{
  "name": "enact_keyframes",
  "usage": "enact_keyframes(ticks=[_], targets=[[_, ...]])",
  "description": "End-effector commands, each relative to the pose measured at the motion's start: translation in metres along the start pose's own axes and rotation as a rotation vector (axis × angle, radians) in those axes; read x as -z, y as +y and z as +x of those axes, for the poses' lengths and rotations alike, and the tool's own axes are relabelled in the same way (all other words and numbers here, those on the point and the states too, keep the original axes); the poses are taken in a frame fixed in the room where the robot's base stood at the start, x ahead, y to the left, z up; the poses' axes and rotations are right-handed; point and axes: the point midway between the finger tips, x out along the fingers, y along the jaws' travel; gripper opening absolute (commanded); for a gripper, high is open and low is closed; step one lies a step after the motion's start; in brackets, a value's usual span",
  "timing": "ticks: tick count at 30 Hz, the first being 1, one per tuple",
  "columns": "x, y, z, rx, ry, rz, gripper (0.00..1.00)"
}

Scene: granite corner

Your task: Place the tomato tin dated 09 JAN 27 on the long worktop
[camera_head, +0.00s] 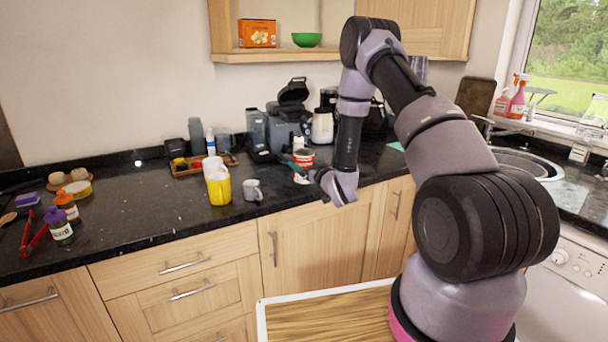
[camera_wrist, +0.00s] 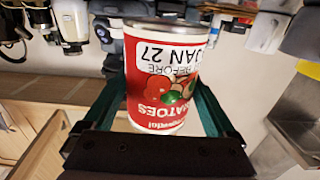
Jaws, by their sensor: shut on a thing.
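A red and white tomato tin (camera_wrist: 163,75) is between the two dark green fingers of my gripper (camera_wrist: 158,95) in the wrist view. Its label appears upside down there and reads "BEFORE" and "JAN 27"; the day number is turned out of sight. The fingers are shut on the tin's sides. In the head view the tin (camera_head: 303,157) shows over the back part of the long dark worktop (camera_head: 130,215), just beyond my wrist. I cannot tell whether its base touches the worktop.
Sauce bottles (camera_head: 58,226) are at far left. The worktop between them and the yellow cup is clear. A sink (camera_head: 525,164) is at right.

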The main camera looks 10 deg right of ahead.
Motion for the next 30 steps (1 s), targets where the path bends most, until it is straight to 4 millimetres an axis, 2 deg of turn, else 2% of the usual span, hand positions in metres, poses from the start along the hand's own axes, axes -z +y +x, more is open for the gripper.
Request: enact_keyframes(ticks=[7,18,19,29,30], targets=[[-0.034,0.000,0.000,0.001,0.000,-0.001,0.00],[-0.037,0.000,0.000,0.000,0.002,-0.001,0.00],[-0.038,0.000,0.000,0.000,0.000,-0.001,0.99],[-0.033,0.000,0.000,0.001,0.000,-0.001,1.00],[-0.035,0.001,-0.005,-0.001,-0.002,0.000,1.00]])
